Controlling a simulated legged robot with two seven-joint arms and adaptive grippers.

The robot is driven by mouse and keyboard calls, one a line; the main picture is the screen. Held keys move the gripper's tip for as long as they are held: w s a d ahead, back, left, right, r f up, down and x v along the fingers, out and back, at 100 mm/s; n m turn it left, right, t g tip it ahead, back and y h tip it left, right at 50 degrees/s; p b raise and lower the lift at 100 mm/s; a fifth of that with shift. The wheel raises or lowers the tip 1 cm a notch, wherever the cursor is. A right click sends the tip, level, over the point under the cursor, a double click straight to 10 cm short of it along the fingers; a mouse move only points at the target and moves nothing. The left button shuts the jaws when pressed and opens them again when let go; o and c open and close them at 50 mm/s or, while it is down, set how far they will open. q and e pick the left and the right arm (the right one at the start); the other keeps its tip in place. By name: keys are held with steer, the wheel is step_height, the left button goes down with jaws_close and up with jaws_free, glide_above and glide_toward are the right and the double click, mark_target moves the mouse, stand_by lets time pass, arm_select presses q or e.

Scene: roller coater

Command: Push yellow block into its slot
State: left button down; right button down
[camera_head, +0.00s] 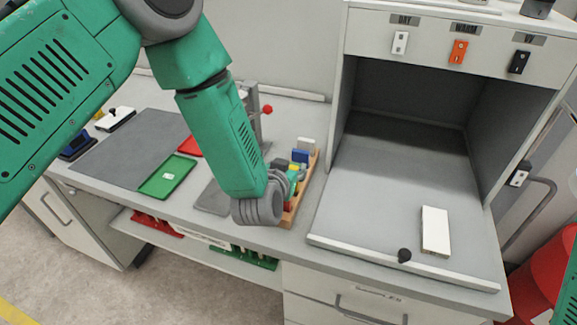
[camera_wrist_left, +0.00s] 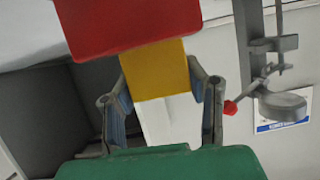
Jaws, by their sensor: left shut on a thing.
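My left gripper (camera_head: 280,180) reaches down to a wooden rack (camera_head: 289,217) of coloured blocks. In the left wrist view its two grey fingers (camera_wrist_left: 165,95) lie on either side of the yellow block (camera_wrist_left: 158,72), shut on it. A red block (camera_wrist_left: 125,22) overlaps the yellow block's upper end, and a white surface (camera_wrist_left: 170,120) shows below it. In the head view a small part of the yellow block (camera_head: 293,168) shows beside the fingers. The arm hides much of the rack, and the slot cannot be made out. My right gripper is not in view.
A blue block (camera_head: 300,155) and a white block (camera_head: 306,143) stand at the rack's far end. A stand with a red knob (camera_head: 267,109) is behind the arm. A green tray (camera_head: 167,177) lies left, and an open cabinet (camera_head: 400,165) stands right.

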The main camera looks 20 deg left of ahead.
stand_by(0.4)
arm_select(q)
steer(key=shift+f+b, duration=1.4)
steer(key=shift+f, duration=0.5)
steer(key=c, duration=0.8)
jaws_free()
steer(key=shift+c, duration=0.2)
steer(key=shift+s, duration=0.15)
steer(key=v, duration=1.1)
steer(key=shift+s+r, duration=0.15)
steer(key=shift+s, duration=0.2)
